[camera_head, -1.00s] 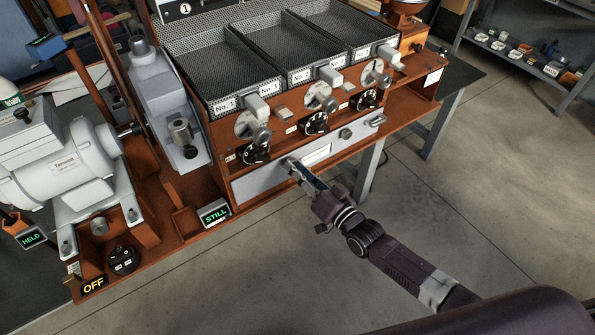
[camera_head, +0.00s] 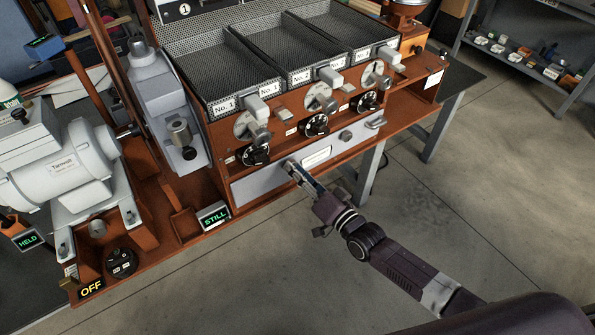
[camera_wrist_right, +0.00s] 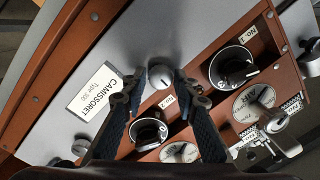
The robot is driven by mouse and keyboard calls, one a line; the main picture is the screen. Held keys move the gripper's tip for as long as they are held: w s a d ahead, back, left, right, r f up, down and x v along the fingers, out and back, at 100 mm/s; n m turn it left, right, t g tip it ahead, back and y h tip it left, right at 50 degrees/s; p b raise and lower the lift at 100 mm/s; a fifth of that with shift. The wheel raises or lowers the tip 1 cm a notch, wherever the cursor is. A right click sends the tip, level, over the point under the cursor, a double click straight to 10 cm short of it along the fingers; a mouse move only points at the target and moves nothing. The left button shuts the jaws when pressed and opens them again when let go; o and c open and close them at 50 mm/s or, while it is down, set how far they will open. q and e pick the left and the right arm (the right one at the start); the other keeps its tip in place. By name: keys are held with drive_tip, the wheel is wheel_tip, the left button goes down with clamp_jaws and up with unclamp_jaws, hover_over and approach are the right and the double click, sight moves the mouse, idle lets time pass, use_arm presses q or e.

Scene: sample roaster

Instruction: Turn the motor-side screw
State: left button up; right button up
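The motor-side screw (camera_wrist_right: 160,77) is a round metallic head with a slot, on the pale front panel (camera_wrist_right: 200,25) beside the nameplate in the right wrist view. My right gripper (camera_wrist_right: 154,94) is open, its two dark ribbed fingers on either side of the screw in the picture. Contact cannot be told. In the head view my right gripper (camera_head: 291,166) is at the left part of the pale panel (camera_head: 262,184) and hides the screw there. The motor (camera_head: 65,165) stands at the far left. My left gripper is not in view.
Black dials (camera_head: 256,155) and mesh trays (camera_head: 222,85) are above the panel. Another round knob (camera_head: 345,136) is farther right on it. Signs read STILL (camera_head: 214,215), OFF (camera_head: 91,288) and HELD (camera_head: 27,240). Open floor lies in front.

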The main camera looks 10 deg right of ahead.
drive_tip(key=shift+o, duration=1.1)
drive_tip(key=v, duration=1.2)
drive_tip(key=shift+d, duration=0.1)
